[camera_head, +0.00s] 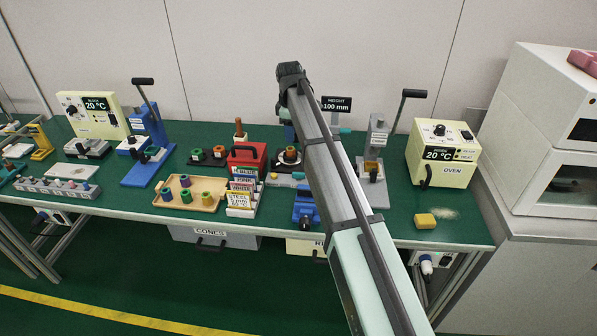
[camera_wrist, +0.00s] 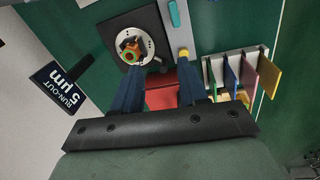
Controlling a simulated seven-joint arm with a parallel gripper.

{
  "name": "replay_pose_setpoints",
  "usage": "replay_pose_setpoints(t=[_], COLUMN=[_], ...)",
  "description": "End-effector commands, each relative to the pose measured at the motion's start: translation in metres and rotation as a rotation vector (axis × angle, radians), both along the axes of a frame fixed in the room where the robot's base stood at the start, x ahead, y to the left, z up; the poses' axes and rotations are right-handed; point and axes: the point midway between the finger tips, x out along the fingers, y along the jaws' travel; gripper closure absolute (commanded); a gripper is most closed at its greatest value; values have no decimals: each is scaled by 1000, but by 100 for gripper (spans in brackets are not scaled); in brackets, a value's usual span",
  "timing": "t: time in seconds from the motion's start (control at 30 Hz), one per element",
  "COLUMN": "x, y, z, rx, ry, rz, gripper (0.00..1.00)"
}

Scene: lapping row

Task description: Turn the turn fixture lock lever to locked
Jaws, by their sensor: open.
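The turn fixture shows in the wrist view as a black square plate (camera_wrist: 112,32) on a grey base, with a pale round disc bearing an orange and green ring (camera_wrist: 131,52). On the grey base beside it are a teal handle (camera_wrist: 174,14) and a yellow-ended part (camera_wrist: 184,52); I cannot tell for sure which is the lock lever or its setting. My gripper (camera_wrist: 162,68) is open and empty, its dark fingers pointing at the fixture, the right tip close to the yellow end in the picture; contact is unclear. In the head view the fixture (camera_head: 289,157) is partly behind my arm.
A red box (camera_head: 247,160) stands left of the fixture, with a rack of coloured labelled cards (camera_head: 240,200) in front. A run-out display (camera_wrist: 62,86) is beside the fixture. A blue device (camera_head: 306,208) sits near the bench front. The oven (camera_head: 443,150) is farther right.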

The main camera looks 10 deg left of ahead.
Motion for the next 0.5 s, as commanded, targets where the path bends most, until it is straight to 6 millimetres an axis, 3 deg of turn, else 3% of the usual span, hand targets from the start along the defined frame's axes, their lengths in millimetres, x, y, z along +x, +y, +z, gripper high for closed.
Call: replay_pose_setpoints(t=[0.2,0.5], x=[-16,-18], y=[-22,-25], z=[-18,-46], rx=[-5,-5], ry=[101,116], rz=[112,129], gripper=[57,57])
